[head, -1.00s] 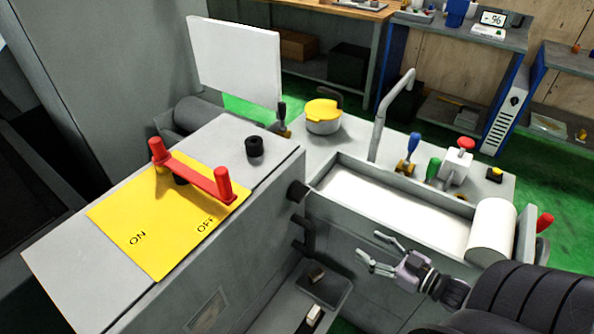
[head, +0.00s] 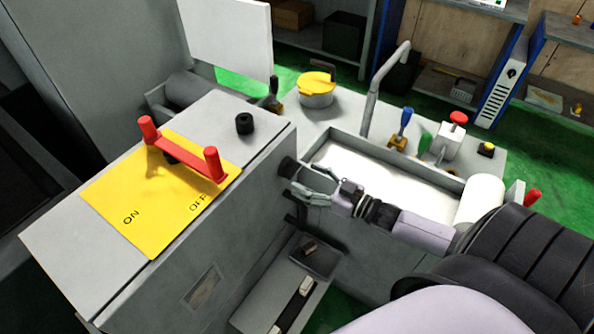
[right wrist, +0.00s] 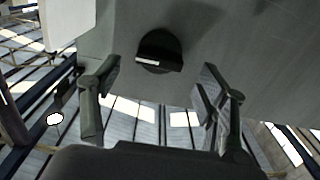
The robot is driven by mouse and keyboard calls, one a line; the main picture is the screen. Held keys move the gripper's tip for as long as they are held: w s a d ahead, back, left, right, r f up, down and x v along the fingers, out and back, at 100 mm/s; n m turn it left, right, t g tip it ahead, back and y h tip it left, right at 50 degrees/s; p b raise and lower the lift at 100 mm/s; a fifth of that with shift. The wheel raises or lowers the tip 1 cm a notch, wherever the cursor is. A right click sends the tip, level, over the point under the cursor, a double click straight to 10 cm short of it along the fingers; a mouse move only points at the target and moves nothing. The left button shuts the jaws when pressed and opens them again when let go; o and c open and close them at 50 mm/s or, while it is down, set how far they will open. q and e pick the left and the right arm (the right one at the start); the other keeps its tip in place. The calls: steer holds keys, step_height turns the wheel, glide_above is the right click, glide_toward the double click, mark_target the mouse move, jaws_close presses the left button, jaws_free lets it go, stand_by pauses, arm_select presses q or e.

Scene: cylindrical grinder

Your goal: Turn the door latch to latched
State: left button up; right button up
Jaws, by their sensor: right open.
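The door latch appears to be the round black knob (head: 287,167) on the side face of the grey machine housing. In the right wrist view the black knob (right wrist: 158,50) shows a raised grip bar with a white mark, lying nearly level. My right gripper (head: 306,182) is open and empty, just right of the knob in the head view. In the right wrist view its two fingers (right wrist: 160,78) are spread on either side of the knob, short of it and not touching. My left gripper is not in view.
A yellow ON/OFF plate (head: 120,222) with a red lever handle (head: 185,160) and a black knob (head: 244,123) sit on the housing top. A white-lined trough (head: 400,182) and curved grey pipe (head: 382,92) stand behind my right arm. An open tray lies below.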

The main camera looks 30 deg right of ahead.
mark_target(296, 173)
steer(key=shift+x, duration=2)
steer(key=shift+c, duration=0.2)
steer(key=shift+c, duration=0.7)
steer(key=c, duration=1)
